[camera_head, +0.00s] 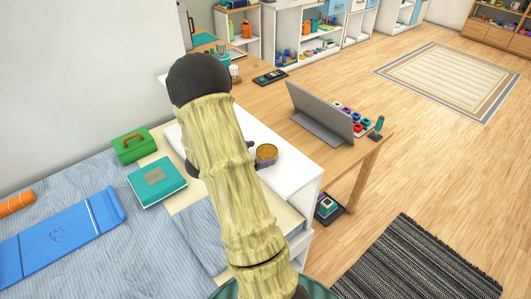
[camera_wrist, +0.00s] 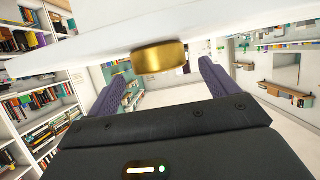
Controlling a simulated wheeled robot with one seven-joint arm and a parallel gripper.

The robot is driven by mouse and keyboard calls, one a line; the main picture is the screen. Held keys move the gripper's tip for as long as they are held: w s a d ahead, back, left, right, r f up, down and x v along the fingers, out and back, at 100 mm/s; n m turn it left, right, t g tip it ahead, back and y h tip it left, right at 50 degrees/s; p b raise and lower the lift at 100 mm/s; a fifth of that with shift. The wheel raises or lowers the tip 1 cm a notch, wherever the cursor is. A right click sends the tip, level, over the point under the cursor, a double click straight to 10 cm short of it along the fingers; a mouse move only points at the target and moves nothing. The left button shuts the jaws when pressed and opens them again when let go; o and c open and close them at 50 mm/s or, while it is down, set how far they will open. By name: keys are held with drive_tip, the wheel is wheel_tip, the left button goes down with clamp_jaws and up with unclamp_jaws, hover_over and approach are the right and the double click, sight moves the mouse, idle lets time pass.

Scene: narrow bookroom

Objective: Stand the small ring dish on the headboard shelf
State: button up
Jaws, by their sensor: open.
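The small ring dish (camera_head: 266,153) is round and gold-brown. It stands upright on the white headboard shelf (camera_head: 296,172), close to the shelf's right edge. In the wrist view the dish (camera_wrist: 160,58) shows against the white shelf board (camera_wrist: 90,42). My gripper (camera_head: 258,154) is at the dish, with purple finger parts showing beside it. In the wrist view my gripper (camera_wrist: 162,76) has its two purple fingers spread wide, one to each side of the dish, with gaps between. My arm hides part of the shelf in the head view.
A wooden desk (camera_head: 262,97) adjoins the shelf, with a grey tablet on a stand (camera_head: 320,113). Open floor (camera_head: 430,170) is to the right.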

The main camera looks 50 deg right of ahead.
drive_tip(key=v, duration=0.7)
drive_tip(key=shift+a+r+b, duration=0.15)
drive_tip(key=shift+a+b, duration=0.1)
drive_tip(key=shift+b, duration=0.1)
drive_tip(key=w+a+r+n+t+y, duration=0.2)
drive_tip(key=w+a+n+t+y, duration=0.7)
drive_tip(key=a, duration=0.4)
drive_tip(key=s+a+n+y, duration=0.4)
drive_tip(key=s+a+n, duration=0.2)
drive_tip(key=a, duration=0.3)
drive_tip(key=s+a+n+g, duration=0.2)
drive_tip(key=s+n+g, duration=0.2)
drive_tip(key=s, duration=0.7)
drive_tip(key=shift+f+g+y, duration=0.3)
drive_tip(key=shift+f+g, duration=0.2)
